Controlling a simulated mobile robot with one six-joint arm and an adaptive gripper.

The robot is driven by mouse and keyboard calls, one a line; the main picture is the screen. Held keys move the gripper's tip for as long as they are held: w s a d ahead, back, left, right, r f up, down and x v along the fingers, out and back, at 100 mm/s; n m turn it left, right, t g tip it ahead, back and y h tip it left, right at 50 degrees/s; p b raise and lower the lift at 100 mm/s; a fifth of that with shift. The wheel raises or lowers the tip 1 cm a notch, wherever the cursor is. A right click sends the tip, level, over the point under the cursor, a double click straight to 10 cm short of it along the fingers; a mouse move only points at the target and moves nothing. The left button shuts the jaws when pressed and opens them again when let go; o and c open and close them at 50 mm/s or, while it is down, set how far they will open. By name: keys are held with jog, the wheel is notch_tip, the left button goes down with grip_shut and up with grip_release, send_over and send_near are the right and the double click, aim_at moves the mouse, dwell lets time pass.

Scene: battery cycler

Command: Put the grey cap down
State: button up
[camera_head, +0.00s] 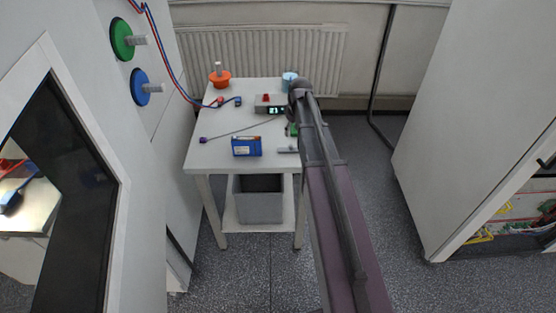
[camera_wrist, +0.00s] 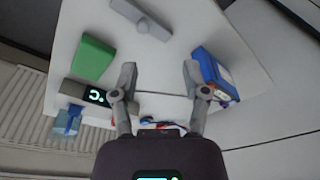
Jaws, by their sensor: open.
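A grey piece with a bar and a round knob, which looks like the grey cap (camera_wrist: 148,24), lies on the white table (camera_head: 229,160). It also shows near the table's front right edge in the head view (camera_head: 287,150). My gripper (camera_wrist: 159,77) is open above the table, its two fingers well apart. Nothing is held between them; only bare tabletop and a thin dark rod show there. The grey piece lies beyond the fingertips in the wrist view, apart from them. My arm hides part of the table's right side in the head view.
Around the gripper are a blue battery box (camera_head: 246,146), a green block (camera_wrist: 94,58), a small display unit (camera_head: 271,104) and a light-blue cup (camera_head: 290,79). An orange piece (camera_head: 220,80) stands at the back left. A grey bin (camera_head: 259,200) sits below.

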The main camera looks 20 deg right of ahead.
jog(key=s+a+m, duration=0.2)
jog(key=s+a, duration=0.6)
jog(key=s, duration=0.2)
jog(key=s+a+m+g, duration=0.1)
jog(key=s+a+m, duration=0.2)
jog(key=s+a, duration=0.5)
jog(key=s, duration=0.3)
jog(key=shift+h, duration=0.4)
jog(key=shift+s, duration=0.15)
